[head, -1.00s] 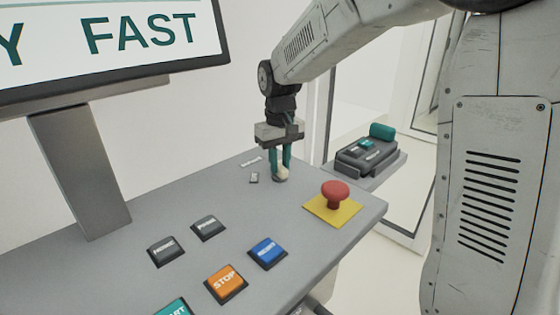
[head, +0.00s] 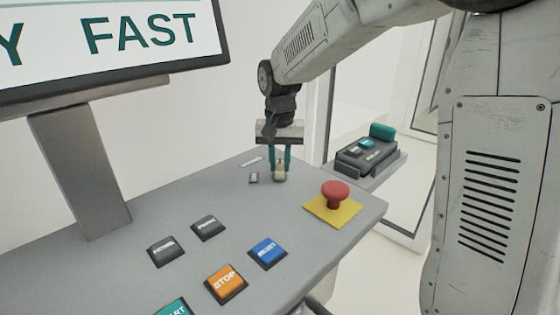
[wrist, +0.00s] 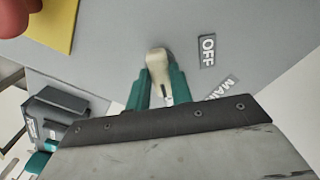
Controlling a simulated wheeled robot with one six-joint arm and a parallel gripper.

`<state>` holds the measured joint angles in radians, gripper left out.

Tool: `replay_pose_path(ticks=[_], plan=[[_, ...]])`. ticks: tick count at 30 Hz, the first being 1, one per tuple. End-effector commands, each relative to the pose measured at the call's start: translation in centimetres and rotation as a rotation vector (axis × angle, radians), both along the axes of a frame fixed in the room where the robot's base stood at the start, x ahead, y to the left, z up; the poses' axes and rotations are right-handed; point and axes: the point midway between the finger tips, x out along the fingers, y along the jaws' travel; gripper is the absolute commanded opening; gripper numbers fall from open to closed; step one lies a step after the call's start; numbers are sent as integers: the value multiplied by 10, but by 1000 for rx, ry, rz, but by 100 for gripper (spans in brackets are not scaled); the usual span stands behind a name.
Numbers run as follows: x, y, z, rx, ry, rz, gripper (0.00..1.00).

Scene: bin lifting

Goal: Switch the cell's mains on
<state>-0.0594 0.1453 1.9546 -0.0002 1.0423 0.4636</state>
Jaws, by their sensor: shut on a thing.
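The mains switch is a cream rotary knob (head: 279,174) on the grey console, at its back right. In the wrist view the cream knob (wrist: 157,62) stands between the green fingers. My gripper (head: 281,167) points down and is shut on the knob, one finger on each side; it also shows in the wrist view (wrist: 161,78). An OFF label (wrist: 207,51) lies beside the knob, and a MAINS label (wrist: 217,88) is near it. An ON label does not show. The knob's base is partly hidden by the fingers.
A red mushroom button (head: 335,191) on a yellow plate (head: 322,211) stands right of the knob. Stop (head: 226,283), blue (head: 267,252) and grey buttons lie nearer. A screen (head: 100,45) rises at left. A dark device (head: 366,155) sits on a side shelf.

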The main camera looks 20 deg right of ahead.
Motion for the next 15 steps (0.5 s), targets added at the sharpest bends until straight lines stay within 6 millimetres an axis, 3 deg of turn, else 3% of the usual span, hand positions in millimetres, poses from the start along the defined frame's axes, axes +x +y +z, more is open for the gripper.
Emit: replay_pose_path(ticks=[11, 12, 14, 15], plan=[[1, 0, 1, 1, -4, -5, 0], [1, 0, 1, 1, -4, -5, 30], [1, 0, 1, 1, -4, -5, 44], [1, 0, 1, 1, -4, -5, 44]])
